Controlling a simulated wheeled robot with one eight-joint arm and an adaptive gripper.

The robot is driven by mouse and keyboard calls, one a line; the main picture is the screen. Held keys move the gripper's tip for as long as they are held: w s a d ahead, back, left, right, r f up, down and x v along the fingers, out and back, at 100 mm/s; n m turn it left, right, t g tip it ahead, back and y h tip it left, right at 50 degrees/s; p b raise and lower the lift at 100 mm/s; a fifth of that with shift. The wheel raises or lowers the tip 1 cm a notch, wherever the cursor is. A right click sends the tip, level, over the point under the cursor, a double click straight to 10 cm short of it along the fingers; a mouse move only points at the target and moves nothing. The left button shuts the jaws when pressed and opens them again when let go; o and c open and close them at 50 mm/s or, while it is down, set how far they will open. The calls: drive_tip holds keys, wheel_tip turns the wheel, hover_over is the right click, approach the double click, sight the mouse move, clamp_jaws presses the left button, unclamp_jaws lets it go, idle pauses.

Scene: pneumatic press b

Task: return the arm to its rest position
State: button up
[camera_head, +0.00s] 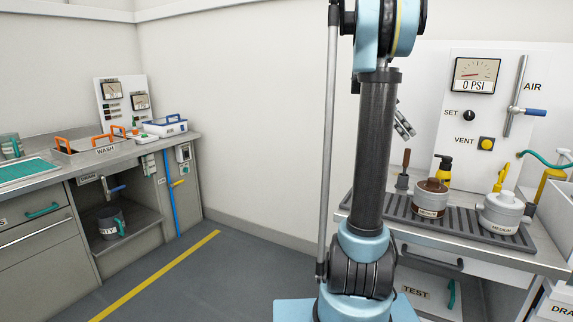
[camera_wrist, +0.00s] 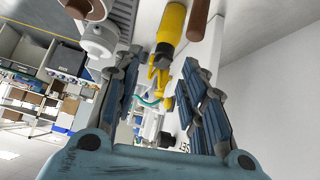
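My arm rises in the middle of the head view, and its upper part runs out of the top of the picture. A bit of my gripper (camera_head: 404,125) shows beside the dark arm link, in front of the white press panel (camera_head: 440,120); the rest is hidden. In the wrist view my gripper (camera_wrist: 160,75) has its two blue-padded fingers apart, with nothing held between them. A yellow bottle (camera_wrist: 171,25) and a brown handle (camera_wrist: 198,18) show beyond the fingers, apart from them.
The right bench holds a grey ribbed mat (camera_head: 455,226), a brown-topped pot (camera_head: 430,198), a white-lidded pot (camera_head: 502,212) and a yellow bottle (camera_head: 443,173). The gauge (camera_head: 475,75) reads 0 PSI. A wash bench (camera_head: 110,150) stands left.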

drive_tip(key=s+a+f+n+t+y, duration=0.6)
drive_tip(key=s+a+f+n+y, duration=0.1)
drive_tip(key=s+a+f+n, duration=1.6)
drive_tip(key=s+a+f, duration=0.2)
drive_tip(key=s+a, duration=0.2)
drive_tip(key=a, duration=0.2)
drive_tip(key=shift+s+a+f+t+y, duration=0.15)
drive_tip(key=shift+a+f+t+y, duration=0.15)
drive_tip(key=shift+f+t, duration=0.1)
